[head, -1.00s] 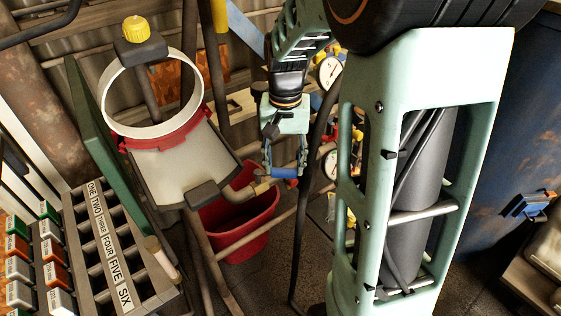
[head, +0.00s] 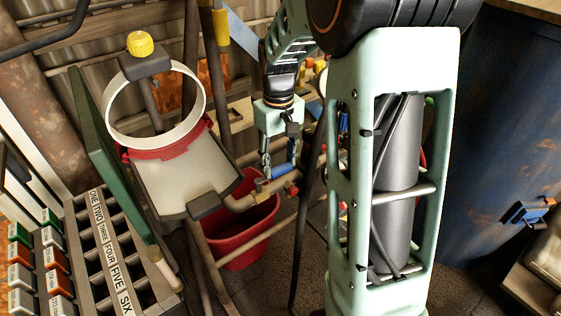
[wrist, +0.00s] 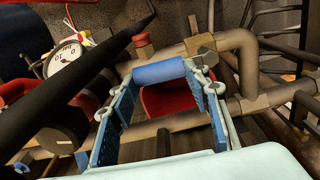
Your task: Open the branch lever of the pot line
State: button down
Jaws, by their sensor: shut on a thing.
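The branch lever shows as a blue cylindrical grip (wrist: 158,72) in the wrist view, spanning between the two fingertips. It also shows in the head view (head: 281,170), beside the brass fitting on the pipe below the pot. My gripper (wrist: 160,82) is shut on this blue grip; its fingers lie at the grip's two ends. The pot (head: 185,175), pale with a red band and white ring, stands left of my gripper. The brass valve body (wrist: 200,44) sits on the pipe just beyond the grip. The lever's exact angle is hard to tell.
A red bucket (head: 243,232) stands below the pipe. A pressure gauge (wrist: 64,57) and a black hose (wrist: 85,75) lie close on the left in the wrist view. A slotted, numbered rack (head: 105,250) stands at lower left and a blue drum (head: 510,150) at right.

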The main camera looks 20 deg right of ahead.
aim_at(279, 166)
jog(key=shift+s+f, duration=0.1)
jog(key=shift+f, duration=0.05)
jog(key=c, duration=1.1)
grip_release()
jog(key=shift+r, duration=0.2)
jog(key=shift+w+r, duration=0.2)
jog(key=shift+r, duration=0.1)
notch_tip(279, 166, up, 11)
jog(key=shift+s+r, duration=0.1)
